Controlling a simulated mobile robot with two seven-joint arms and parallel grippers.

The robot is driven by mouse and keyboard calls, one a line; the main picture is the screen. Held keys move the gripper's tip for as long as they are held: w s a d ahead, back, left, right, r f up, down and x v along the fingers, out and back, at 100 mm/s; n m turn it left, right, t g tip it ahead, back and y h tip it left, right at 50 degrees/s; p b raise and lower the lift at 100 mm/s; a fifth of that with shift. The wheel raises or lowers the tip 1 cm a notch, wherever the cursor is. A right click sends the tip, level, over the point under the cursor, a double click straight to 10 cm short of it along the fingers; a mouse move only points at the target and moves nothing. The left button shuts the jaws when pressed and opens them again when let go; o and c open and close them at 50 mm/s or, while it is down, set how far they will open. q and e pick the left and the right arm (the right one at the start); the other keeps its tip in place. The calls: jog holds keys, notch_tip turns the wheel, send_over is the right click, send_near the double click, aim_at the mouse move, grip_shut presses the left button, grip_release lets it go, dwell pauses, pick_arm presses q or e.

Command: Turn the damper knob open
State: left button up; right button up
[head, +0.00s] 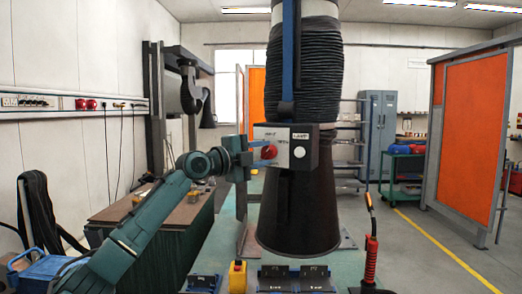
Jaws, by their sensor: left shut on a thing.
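The box is mounted on the front of a dark extraction hood (298,215) that hangs from a ribbed black hose (304,65). A white round button (299,152) is to the right of the knob. My left gripper (256,154) reaches in from the left and is shut on the knob. Its fingers hide part of the knob, and I cannot tell which way the knob points. My right gripper is not in view.
A welding table (285,262) with blue-black clamps (292,278) lies below the hood. A torch with a red handle (371,258) stands at the front right. An orange screen (470,135) is at the right. A brown bench (150,212) is behind my left arm.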

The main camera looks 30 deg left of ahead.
pick_arm(q)
jog(key=shift+m, duration=0.6)
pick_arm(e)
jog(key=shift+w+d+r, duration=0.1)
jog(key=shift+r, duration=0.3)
pick_arm(q)
jog(key=o, duration=1)
jog(key=shift+d, duration=0.1)
jog(key=shift+s+a, duration=0.2)
jog(key=shift+s, duration=0.15)
jog(key=b+v, duration=0.5)
jog(key=v, duration=0.7)
jog(key=shift+s+r, duration=0.2)
jog(key=shift+r, duration=0.1)
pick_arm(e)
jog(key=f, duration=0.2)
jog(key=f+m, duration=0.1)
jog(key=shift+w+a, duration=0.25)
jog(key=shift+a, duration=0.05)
